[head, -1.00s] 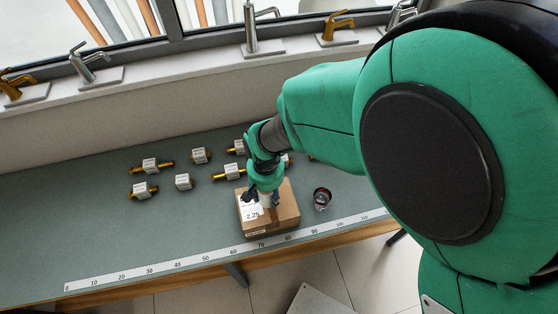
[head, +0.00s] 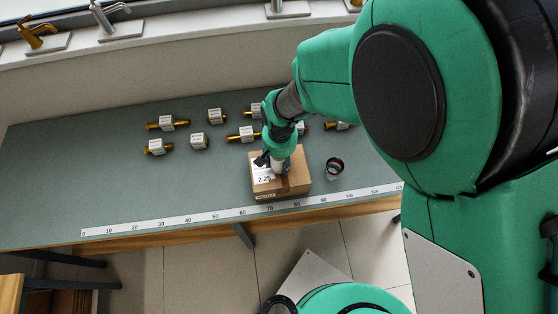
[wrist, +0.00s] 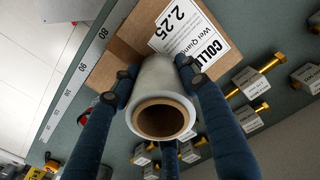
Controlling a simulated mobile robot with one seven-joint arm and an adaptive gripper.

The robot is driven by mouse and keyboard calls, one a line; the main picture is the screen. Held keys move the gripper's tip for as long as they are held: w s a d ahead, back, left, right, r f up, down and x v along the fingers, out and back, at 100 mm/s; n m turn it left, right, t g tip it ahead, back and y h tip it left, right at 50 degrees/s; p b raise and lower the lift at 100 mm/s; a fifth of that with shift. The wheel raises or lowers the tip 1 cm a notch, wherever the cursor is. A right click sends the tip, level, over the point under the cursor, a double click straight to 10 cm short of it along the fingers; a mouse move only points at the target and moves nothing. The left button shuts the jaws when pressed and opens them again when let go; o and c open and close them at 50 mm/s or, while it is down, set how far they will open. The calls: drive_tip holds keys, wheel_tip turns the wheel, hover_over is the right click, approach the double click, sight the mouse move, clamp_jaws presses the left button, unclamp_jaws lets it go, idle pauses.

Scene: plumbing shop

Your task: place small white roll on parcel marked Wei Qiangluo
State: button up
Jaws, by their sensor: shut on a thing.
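A small white roll (wrist: 163,88) with a brown cardboard core is between the fingers of my gripper (wrist: 155,85) in the wrist view, and the fingers are shut on it. In the head view my gripper (head: 277,160) is over the brown parcel (head: 292,183), with the pale roll (head: 279,167) just below the fingers. The parcel (wrist: 122,50) carries a white label in the wrist view reading "Wei Qiang…" and "2.25"; part is hidden by the roll. The roll is over the parcel's top; I cannot tell whether it touches.
Several brass fittings with white tags (head: 198,142) stand behind and left of the parcel. A small dark-rimmed round container (head: 334,167) stands right of it. A ruler strip (head: 150,226) runs along the bench's front edge. The bench's left part (head: 60,180) is clear.

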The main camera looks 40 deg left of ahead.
drive_tip(key=shift+f, duration=0.1)
drive_tip(key=o, duration=1.3)
drive_tip(key=shift+c, duration=0.2)
wheel_tip(320, 180, up, 12)
idle(0.5)
